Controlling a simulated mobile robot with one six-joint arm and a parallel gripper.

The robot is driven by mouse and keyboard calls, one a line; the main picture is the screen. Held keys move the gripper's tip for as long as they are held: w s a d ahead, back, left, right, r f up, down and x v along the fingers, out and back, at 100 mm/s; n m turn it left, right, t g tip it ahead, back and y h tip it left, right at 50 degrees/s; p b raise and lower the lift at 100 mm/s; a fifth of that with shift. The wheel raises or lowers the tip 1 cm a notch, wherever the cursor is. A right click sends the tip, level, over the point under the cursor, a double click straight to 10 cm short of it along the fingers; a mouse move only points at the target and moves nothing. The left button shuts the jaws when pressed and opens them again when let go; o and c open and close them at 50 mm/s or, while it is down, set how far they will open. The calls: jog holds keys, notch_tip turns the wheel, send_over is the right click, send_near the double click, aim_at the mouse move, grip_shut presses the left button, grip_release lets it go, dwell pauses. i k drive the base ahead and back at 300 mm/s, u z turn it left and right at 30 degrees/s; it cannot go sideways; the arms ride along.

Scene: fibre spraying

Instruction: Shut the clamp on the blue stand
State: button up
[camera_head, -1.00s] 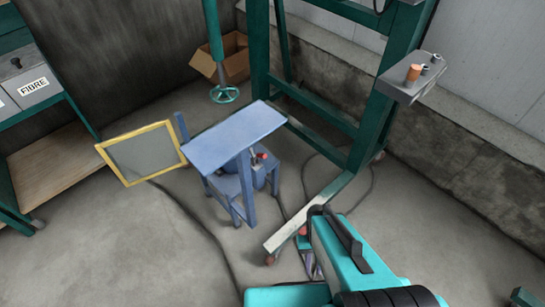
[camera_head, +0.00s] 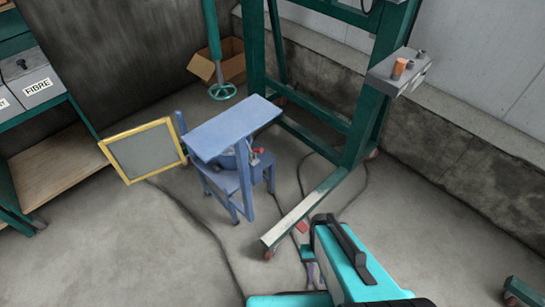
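The blue stand (camera_head: 246,193) stands on the floor a little left of centre, with a flat, tilted blue panel (camera_head: 235,127) at its top. Teal and black parts, which look like my own arm, fill the bottom centre, apart from the stand. I cannot make out any gripper fingers there.
A green frame (camera_head: 359,120) with a low wheeled foot (camera_head: 306,210) stands right of the stand. A yellow-edged panel (camera_head: 143,151) leans at its left. A cardboard box (camera_head: 231,62) and green handwheel (camera_head: 222,91) are behind. Cables cross the floor. The left foreground floor is clear.

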aim_at(257, 149)
jog(key=u, duration=0.3)
jog(key=k, duration=0.9)
jog(key=u, duration=0.2)
jog(key=i, duration=0.9)
jog(key=z, duration=0.05)
